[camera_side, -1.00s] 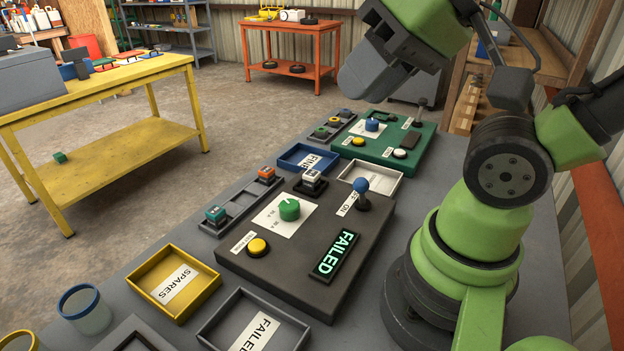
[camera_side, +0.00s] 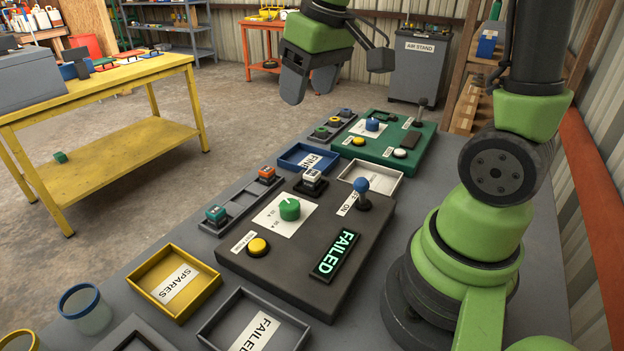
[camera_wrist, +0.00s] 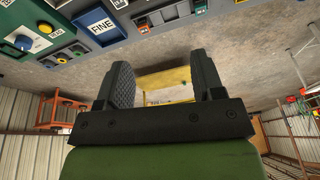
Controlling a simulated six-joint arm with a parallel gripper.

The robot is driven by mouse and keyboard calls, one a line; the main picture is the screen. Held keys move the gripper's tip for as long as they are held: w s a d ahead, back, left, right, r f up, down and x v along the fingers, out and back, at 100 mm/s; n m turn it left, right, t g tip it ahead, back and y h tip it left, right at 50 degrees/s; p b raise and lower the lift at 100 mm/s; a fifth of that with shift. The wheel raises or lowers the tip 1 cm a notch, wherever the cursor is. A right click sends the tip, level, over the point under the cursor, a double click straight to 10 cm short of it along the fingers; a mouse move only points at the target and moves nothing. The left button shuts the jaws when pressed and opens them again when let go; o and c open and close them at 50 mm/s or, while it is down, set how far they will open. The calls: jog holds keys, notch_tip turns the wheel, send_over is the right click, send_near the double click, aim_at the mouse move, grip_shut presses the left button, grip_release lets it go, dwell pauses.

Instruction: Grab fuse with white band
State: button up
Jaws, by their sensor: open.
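The fuse with the white band (camera_side: 312,178) stands in the dark test board (camera_side: 290,250), near its far edge, in the side view. A teal-banded fuse (camera_side: 215,214) and an orange-banded fuse (camera_side: 266,174) sit in a grey rack (camera_side: 238,205) to its left. My gripper (camera_side: 308,90) is high above and beyond the board, apart from every fuse. Its jaws are open and empty, also in the wrist view (camera_wrist: 165,78), with floor and the yellow table between them. I cannot make out the white-banded fuse in the wrist view.
The lit FAILED display (camera_side: 337,255) and a blue-knobbed lever (camera_side: 361,190) rise from the board. A blue FINE tray (camera_side: 290,165), white tray (camera_side: 392,188), yellow SPARES tray (camera_side: 150,291) and grey FAILED tray (camera_side: 215,335) surround it. A green board (camera_side: 385,155) lies beyond.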

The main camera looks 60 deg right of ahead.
jog(key=w+d+f+n+g, duration=0.2)
jog(key=w+d+f+g, duration=0.15)
jog(key=d+f, duration=0.5)
send_over(317, 174)
jog(key=f, duration=0.7)
jog(key=shift+w+d+f, duration=0.1)
jog(key=shift+w+f, duration=0.15)
jog(key=shift+w, duration=0.05)
jog(key=shift+s+f, duration=0.2)
jog(key=shift+f, duration=1.35)
jog(key=shift+s+f, duration=0.15)
jog(key=shift+f, duration=1.4)
jog(key=c, duration=1.1)
jog(key=shift+o, duration=0.2)
